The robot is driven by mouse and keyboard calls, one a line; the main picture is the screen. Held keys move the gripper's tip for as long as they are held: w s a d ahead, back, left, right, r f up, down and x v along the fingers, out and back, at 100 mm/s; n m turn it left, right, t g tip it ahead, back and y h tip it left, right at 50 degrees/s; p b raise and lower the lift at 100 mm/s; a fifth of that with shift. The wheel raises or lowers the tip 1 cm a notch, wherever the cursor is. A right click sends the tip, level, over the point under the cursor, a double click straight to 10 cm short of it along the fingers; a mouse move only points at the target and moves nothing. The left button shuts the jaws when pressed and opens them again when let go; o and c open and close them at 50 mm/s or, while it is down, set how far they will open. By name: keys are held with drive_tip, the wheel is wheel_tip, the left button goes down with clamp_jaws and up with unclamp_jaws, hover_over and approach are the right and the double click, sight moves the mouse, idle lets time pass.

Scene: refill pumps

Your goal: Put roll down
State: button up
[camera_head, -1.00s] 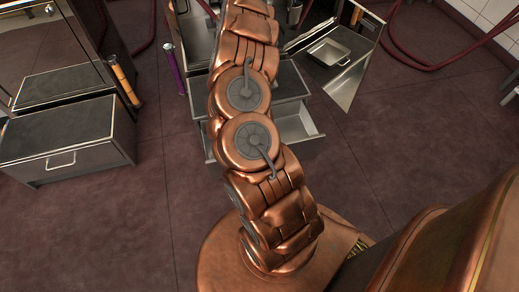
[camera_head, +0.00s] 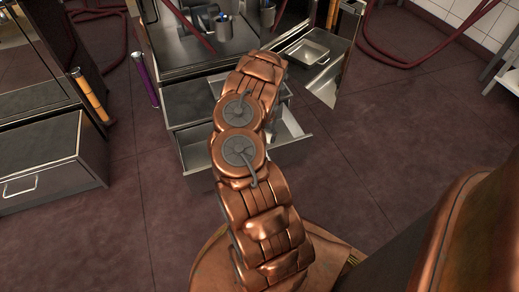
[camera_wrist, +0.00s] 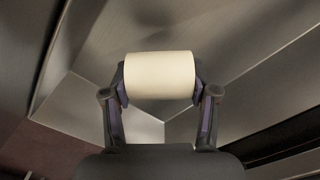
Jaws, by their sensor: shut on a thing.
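A cream-coloured roll (camera_wrist: 160,76) is held crosswise between the two fingers of my gripper (camera_wrist: 160,88) in the wrist view. The fingers press on its two ends. Grey metal walls and a corner surround it in that view. I cannot tell whether the roll touches a surface below. In the head view my arm reaches over the open drawers of a metal cabinet, and the gripper and roll are hidden behind it.
A black drawer unit (camera_head: 42,165) stands left. A metal tray (camera_head: 305,53) lies on a shelf at upper right. Floor is free on the right and front left.

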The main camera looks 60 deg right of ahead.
wheel_tip(320, 180, down, 7)
drive_tip(key=b, duration=0.3)
drive_tip(key=shift+f, duration=0.2)
drive_tip(key=shift+f, duration=0.2)
drive_tip(key=o, duration=1.3)
drive_tip(key=shift+r, duration=0.15)
